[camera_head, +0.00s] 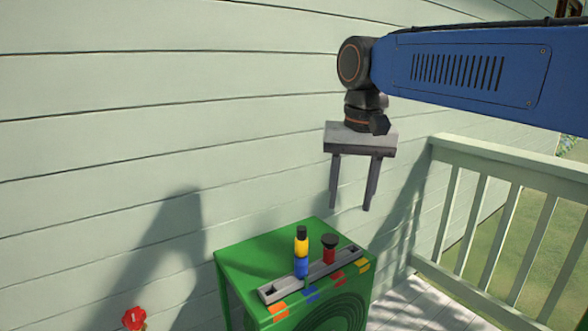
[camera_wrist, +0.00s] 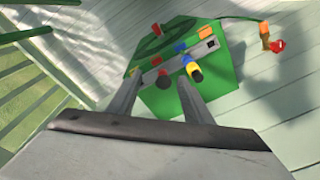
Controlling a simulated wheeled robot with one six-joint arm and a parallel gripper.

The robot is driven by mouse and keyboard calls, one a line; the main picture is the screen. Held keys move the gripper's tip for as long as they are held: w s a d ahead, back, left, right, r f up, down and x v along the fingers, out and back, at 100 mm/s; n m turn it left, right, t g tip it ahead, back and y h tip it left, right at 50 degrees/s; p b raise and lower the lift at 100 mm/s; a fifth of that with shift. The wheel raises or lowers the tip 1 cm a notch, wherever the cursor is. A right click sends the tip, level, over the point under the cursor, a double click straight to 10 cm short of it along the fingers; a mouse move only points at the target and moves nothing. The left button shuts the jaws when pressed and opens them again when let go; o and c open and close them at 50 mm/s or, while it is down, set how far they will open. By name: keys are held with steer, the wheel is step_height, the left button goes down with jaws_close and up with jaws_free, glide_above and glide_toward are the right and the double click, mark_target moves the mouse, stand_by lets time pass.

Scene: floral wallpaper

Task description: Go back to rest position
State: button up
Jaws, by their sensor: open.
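My gripper (camera_head: 350,208) hangs from my blue arm, pointing down, open and empty, above the right back part of a green box. In the wrist view my gripper (camera_wrist: 158,98) shows two grey fingers spread apart over the green box (camera_wrist: 220,94). The green box (camera_head: 245,252) stands by the wall and carries a grey slotted bar (camera_head: 318,272). A yellow and blue piece with a black top (camera_head: 301,250) stands upright at the bar. A red piece with a dark top (camera_head: 329,250) stands to its right. Both are apart from the fingers.
Coloured tabs line the box's front edge. A red valve handle (camera_head: 134,318) is at the lower left. A pale green railing (camera_head: 500,170) runs along the right, with decking (camera_head: 420,308) below. The pale siding wall (camera_head: 150,110) is behind. Air around the gripper looks clear.

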steer(key=s+d+f+t, duration=0.2)
steer(key=s+d+f, duration=0.6)
steer(key=f, duration=0.3)
steer(key=s+d+f+n+t, duration=0.1)
steer(key=s+d+f, duration=0.8)
steer(key=f, duration=0.2)
steer(key=shift+d+t, duration=0.2)
steer(key=shift+t, duration=0.2)
steer(key=shift+c, duration=0.7)
